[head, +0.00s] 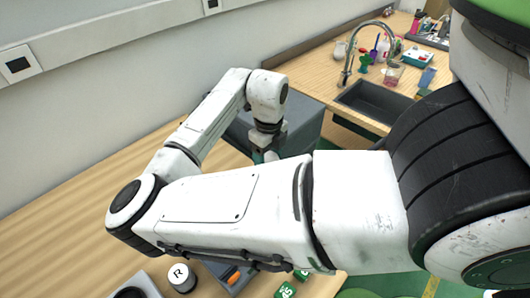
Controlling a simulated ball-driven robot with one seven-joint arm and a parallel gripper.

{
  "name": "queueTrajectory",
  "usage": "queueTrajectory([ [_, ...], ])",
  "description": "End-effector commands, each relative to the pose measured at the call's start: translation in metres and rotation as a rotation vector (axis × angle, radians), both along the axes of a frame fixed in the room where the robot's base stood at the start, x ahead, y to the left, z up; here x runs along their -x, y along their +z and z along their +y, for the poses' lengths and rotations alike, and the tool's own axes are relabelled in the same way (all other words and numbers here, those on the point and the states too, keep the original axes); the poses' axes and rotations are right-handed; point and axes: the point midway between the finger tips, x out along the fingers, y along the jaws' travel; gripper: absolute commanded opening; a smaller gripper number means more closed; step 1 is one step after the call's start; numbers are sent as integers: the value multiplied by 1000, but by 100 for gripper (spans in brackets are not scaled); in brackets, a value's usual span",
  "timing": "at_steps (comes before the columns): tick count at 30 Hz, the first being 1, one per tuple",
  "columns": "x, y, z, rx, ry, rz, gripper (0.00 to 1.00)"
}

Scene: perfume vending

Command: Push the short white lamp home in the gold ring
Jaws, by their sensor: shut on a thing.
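My gripper (268,150) points down beside a dark grey box, beyond my own upper arm. Only the top of its hand shows, and my arm hides the fingertips. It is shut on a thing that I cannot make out. Neither the short white lamp nor the gold ring can be identified in the head view. The spot under my gripper is hidden.
The dark grey box (304,121) stands on the wooden table (60,225). A white round piece marked R (181,277), an orange item (234,278) and green blocks (285,290) lie at the front. A sink (372,104) is behind right. The table's left is clear.

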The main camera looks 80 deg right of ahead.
Motion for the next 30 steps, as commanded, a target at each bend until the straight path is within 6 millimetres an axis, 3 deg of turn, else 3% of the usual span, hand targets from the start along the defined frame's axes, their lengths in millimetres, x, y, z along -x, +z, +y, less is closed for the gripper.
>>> queueTrajectory([
  [18, 0, -53, 0, 0, 1, 0, 43],
  [30, 0, -59, 0, 0, 1, 0, 43],
])
